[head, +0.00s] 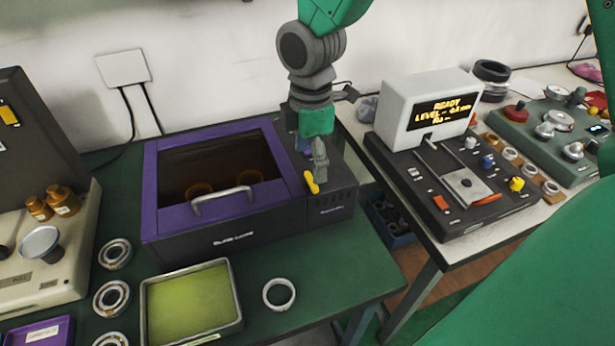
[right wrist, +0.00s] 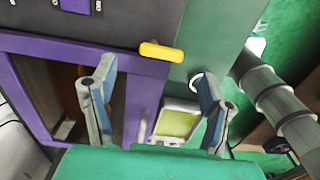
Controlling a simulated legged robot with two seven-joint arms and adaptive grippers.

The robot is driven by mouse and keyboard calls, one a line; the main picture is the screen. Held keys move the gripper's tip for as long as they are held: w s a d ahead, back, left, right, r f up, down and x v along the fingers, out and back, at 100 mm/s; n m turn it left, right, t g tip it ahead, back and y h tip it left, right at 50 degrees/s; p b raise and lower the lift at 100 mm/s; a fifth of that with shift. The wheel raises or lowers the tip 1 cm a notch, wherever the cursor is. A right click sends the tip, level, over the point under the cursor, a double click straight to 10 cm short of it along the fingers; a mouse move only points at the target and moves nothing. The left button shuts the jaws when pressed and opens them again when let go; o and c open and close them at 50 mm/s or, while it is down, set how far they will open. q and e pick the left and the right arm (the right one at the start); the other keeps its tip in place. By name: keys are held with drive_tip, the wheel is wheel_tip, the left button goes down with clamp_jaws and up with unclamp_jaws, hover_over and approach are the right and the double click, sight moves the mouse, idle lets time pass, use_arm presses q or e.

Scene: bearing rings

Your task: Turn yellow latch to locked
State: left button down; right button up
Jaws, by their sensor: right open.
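The yellow latch (head: 311,182) is a short rounded bar on the front right part of the purple-and-black box (head: 225,238), beside its lidded window. In the head view it points toward the front edge. In the right wrist view the latch (right wrist: 161,52) lies nearly level across the picture, beyond the fingertips. My right gripper (head: 316,160) reaches down from above, just behind and over the latch. In the right wrist view the right gripper (right wrist: 155,88) has its fingers wide apart with nothing between them. Whether a finger touches the latch is unclear. My left gripper is out of view.
The box lid has a grey handle (head: 222,194). A tray with a yellow-green pad (head: 190,305) and a loose ring (head: 279,294) lie in front. A black device with a lit display (head: 444,110) stands to the right, across a gap between tables. Bearing rings (head: 112,298) lie at left.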

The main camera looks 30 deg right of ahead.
sight(311, 179)
drive_tip(key=f, duration=0.2)
drive_tip(key=d+f, duration=0.1)
drive_tip(key=f, duration=0.1)
drive_tip(key=shift+s+f, duration=0.1)
drive_tip(key=shift+f, duration=0.05)
drive_tip(key=shift+a+f, duration=0.3)
drive_tip(key=shift+f, duration=0.05)
drive_tip(key=shift+a, duration=0.45)
drive_tip(key=shift+d, duration=0.15)
drive_tip(key=c, duration=1.2)
drive_tip(key=shift+o, duration=0.2)
drive_tip(key=shift+d, duration=0.15)
